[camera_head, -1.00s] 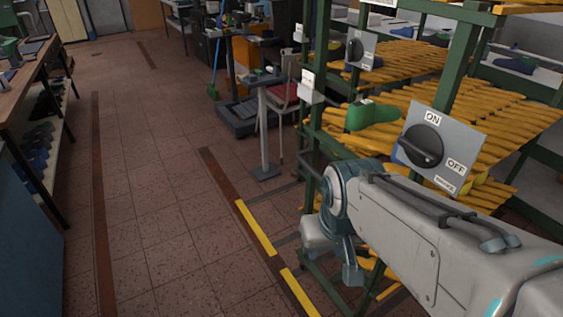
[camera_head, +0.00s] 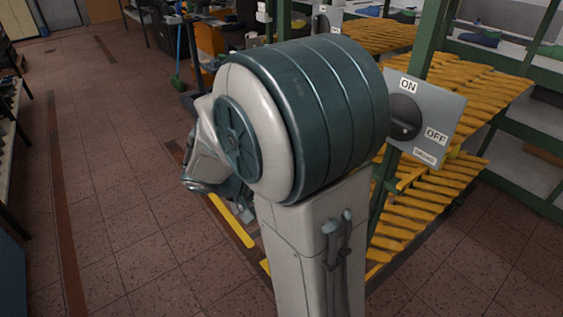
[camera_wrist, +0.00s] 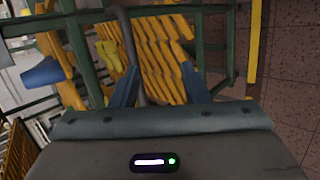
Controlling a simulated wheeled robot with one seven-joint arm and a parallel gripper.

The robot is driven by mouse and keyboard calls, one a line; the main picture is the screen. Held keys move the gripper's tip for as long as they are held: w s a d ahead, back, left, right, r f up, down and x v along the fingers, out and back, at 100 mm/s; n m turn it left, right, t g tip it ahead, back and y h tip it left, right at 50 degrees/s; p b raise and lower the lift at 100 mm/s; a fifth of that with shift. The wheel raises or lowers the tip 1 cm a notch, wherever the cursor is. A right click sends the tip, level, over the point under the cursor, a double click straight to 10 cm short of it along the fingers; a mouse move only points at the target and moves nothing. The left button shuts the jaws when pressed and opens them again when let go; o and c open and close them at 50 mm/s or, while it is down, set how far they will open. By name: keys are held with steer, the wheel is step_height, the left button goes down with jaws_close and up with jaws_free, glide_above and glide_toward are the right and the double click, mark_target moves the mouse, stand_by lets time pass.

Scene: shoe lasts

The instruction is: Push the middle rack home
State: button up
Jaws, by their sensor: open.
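Yellow slatted racks sit in a green frame on the right of the head view, an upper one (camera_head: 470,85) and a lower one (camera_head: 425,205). I cannot tell for sure which is the middle rack. In the wrist view, a yellow slatted rack (camera_wrist: 165,50) lies beyond my gripper (camera_wrist: 160,80). Its two blue fingers are spread apart and nothing is held between them. A grey bar passes near the left finger. In the head view my arm hides my gripper and part of the racks. Contact with the rack cannot be told.
A grey ON/OFF switch panel (camera_head: 425,117) stands on the frame's near post, close to my arm. A second panel (camera_head: 327,18) is farther back. A blue shoe last (camera_wrist: 42,73) shows at left in the wrist view. The tiled floor (camera_head: 130,200) at left is clear.

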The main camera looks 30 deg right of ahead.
steer(key=w+d+f+n+t+h+b, duration=0.1)
steer(key=w+d+f+t+h, duration=0.15)
steer(key=w, duration=0.35)
steer(key=w+d+f+n+t+h+b, duration=0.1)
steer(key=w+f+h+b, duration=0.15)
steer(key=w+h, duration=0.2)
steer(key=d+f, duration=0.1)
steer(key=d, duration=0.3)
steer(key=w+d+f+p, duration=0.1)
steer(key=d, duration=0.4)
steer(key=d+f, duration=0.1)
steer(key=d, duration=0.3)
steer(key=shift+w+d+f+p, duration=0.15)
steer(key=shift+w+d+p, duration=0.1)
steer(key=shift+w+p, duration=0.15)
jaws_close()
